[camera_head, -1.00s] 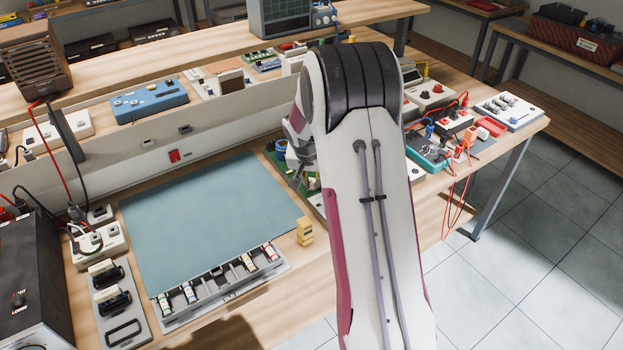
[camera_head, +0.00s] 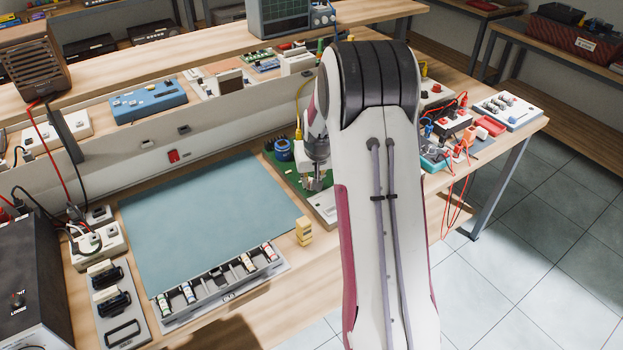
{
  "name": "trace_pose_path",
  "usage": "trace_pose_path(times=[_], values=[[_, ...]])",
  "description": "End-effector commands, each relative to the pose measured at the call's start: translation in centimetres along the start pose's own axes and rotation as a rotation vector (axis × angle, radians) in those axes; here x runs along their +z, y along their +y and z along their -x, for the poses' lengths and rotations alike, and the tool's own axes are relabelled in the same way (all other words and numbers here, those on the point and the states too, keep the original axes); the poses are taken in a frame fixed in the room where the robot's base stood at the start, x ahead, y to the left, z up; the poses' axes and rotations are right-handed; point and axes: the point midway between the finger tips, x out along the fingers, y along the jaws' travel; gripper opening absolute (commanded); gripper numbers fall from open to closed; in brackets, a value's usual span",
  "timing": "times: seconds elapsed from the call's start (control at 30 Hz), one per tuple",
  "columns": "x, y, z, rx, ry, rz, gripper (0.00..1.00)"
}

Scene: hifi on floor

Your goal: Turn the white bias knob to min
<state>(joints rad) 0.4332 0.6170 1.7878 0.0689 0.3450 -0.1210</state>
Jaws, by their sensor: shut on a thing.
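My gripper (camera_head: 316,182) points down, low over the right end of the green circuit board (camera_head: 284,170), right of the blue-green mat. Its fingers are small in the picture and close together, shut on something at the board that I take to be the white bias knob. The knob itself is hidden by the fingers, so its pointer and any min mark cannot be read. A blue round part (camera_head: 283,149) stands on the board just left of my gripper. My arm covers what lies to the right.
The blue-green mat (camera_head: 210,220) lies flat and clear at left. A parts tray (camera_head: 222,283) sits along its front edge. Small yellow blocks (camera_head: 304,231) stand near the mat's right corner. A yellow cable (camera_head: 299,105) rises behind the board. Red-leaded devices (camera_head: 455,125) stand at right.

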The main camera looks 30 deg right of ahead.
Motion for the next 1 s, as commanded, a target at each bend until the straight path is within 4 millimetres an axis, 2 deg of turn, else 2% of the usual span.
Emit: trace_pose_path(times=[0.5, 1.0], values=[[-0.03, 0.12, -0.01, -0.058, 0.000, 0.139, 0.00], [-0.02, 0.14, -0.01, -0.070, 0.000, 0.168, 0.00]])
